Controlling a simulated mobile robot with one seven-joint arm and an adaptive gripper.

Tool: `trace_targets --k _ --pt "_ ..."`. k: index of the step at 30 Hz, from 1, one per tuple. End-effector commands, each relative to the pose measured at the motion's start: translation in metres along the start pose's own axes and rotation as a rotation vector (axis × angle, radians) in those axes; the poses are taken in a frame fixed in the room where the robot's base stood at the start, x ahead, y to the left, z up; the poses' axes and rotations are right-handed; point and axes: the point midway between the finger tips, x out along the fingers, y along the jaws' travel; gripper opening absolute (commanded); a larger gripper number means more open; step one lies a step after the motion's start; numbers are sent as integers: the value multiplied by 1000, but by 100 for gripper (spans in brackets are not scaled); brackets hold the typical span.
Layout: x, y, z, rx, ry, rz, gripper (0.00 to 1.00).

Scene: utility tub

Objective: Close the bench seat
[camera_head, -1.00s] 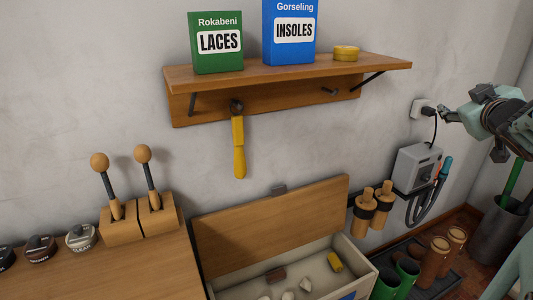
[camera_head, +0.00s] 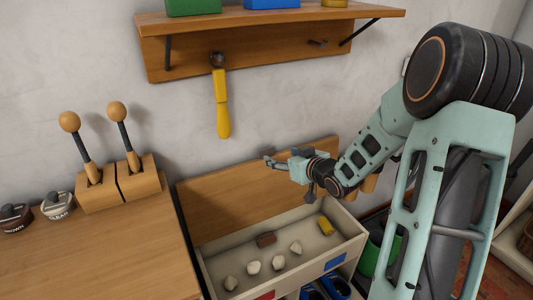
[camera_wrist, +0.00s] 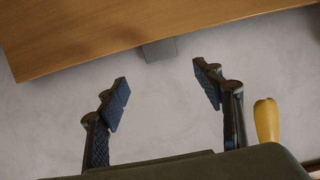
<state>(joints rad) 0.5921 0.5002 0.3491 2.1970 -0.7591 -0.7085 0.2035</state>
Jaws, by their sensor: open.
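The bench seat's wooden lid (camera_head: 228,208) stands open, tilted up towards the wall behind the pale storage box (camera_head: 345,250).
A counter (camera_head: 100,260) with two ball-topped levers (camera_head: 120,150) and small jars stands left of the box. A yellow-handled tool (camera_head: 222,103) hangs from the wall shelf (camera_head: 270,25) above. Green cylinders (camera_head: 378,250) stand right of the box, partly behind my arm.

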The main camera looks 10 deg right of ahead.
Motion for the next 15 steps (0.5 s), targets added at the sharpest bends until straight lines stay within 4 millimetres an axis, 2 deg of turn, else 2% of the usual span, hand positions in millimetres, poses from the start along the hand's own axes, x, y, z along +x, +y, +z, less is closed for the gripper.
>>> trace_targets --k 5,15 --pt "23 -2 2 4 2 -4 61" --pt "86 -2 2 2 2 -4 61"
